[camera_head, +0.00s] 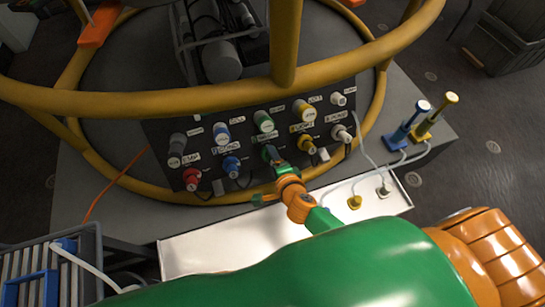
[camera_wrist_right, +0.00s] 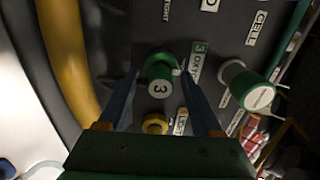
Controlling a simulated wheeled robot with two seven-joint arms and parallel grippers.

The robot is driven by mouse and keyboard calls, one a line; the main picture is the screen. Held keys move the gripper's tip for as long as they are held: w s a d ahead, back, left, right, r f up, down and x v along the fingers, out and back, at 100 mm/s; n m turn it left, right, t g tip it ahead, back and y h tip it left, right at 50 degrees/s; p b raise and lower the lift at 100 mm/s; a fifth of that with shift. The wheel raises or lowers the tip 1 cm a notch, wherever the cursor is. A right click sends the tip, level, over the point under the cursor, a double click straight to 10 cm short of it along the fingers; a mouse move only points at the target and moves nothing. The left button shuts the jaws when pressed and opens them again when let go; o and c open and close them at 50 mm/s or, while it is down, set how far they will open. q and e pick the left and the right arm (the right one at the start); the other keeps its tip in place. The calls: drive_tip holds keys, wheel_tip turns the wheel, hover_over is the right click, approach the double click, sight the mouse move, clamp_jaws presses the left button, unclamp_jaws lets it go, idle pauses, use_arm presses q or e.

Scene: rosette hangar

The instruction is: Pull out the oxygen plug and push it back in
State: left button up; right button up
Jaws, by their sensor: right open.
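A dark connector panel (camera_head: 213,180) carries two rows of coloured plugs. My open right gripper (camera_head: 268,155) is at the lower green plug, which it mostly hides in the head view. In the right wrist view this green plug (camera_wrist_right: 160,88), numbered 3, lies between the two fingers of the right gripper (camera_wrist_right: 157,75). I cannot tell whether they touch it. An upper green plug (camera_head: 263,121) also shows in the right wrist view (camera_wrist_right: 246,86). The left gripper is not in view.
A yellow rail (camera_head: 205,99) arches over the panel. Lower red (camera_head: 191,178), blue (camera_head: 231,165), yellow (camera_head: 306,144) and white (camera_head: 340,133) plugs flank the gripper. A white tray (camera_head: 215,245) is in front. Blue (camera_head: 402,128) and yellow (camera_head: 433,116) handled fittings stand at right.

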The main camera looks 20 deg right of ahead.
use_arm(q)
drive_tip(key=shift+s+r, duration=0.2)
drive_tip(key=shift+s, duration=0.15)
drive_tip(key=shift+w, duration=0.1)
use_arm(e)
drive_tip(key=shift+p, duration=0.4)
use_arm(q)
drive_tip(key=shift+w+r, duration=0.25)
use_arm(e)
drive_tip(key=c, duration=1)
clamp_jaws()
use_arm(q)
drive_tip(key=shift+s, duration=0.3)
